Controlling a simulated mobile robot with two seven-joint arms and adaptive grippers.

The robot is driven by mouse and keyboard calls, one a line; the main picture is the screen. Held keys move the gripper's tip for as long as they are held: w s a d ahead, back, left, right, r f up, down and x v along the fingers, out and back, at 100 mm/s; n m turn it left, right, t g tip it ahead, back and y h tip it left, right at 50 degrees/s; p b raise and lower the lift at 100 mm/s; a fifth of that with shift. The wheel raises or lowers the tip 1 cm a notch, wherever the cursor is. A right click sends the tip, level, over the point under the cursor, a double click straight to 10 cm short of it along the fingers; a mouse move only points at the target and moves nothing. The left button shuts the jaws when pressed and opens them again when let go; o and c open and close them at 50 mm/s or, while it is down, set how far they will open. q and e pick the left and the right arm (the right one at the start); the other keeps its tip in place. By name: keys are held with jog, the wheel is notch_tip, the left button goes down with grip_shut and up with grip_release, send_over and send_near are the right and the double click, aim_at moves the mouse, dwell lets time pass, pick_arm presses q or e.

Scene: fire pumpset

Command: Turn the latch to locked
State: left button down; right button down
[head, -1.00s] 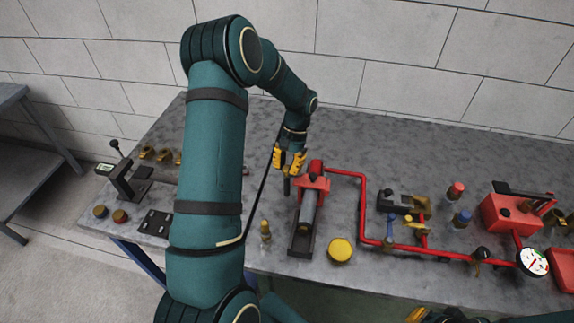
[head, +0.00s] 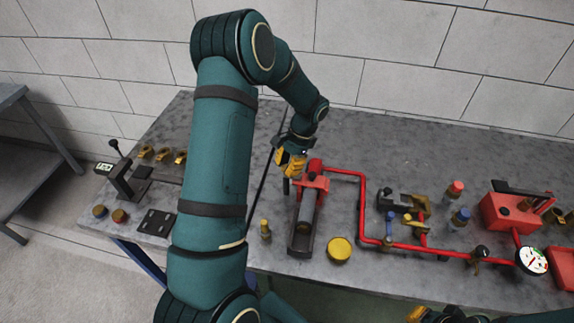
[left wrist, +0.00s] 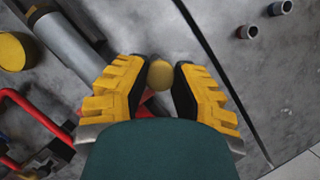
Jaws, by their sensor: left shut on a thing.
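The red-headed pump cylinder (head: 308,208) stands in a dark cradle near the middle of the bench. My left gripper (head: 289,172) is at the left side of its red head, tilted with its fingers down. In the left wrist view a round dull-yellow knob (left wrist: 160,74) sits between the fingertips of my left gripper (left wrist: 158,80), which is shut on it. I take this knob to be the latch's handle; its pivot and any lock marking are hidden. A little of my right gripper (head: 418,314) shows at the bottom edge; its jaws cannot be made out.
A red pipe (head: 362,205) runs from the cylinder rightward to a gauge (head: 532,261). A yellow cap (head: 340,250) and a small brass fitting (head: 265,230) stand in front. The bench behind the gripper is mostly clear.

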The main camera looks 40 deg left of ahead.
pick_arm(q)
jog(key=shift+s+f, duration=0.2)
jog(key=c, duration=0.7)
grip_release()
jog(key=shift+w+r, duration=0.1)
jog(key=shift+r, duration=0.1)
jog(key=shift+w+r, duration=0.2)
jog(key=shift+r, duration=0.05)
jog(key=v, duration=1.1)
jog(key=shift+d+r, duration=0.1)
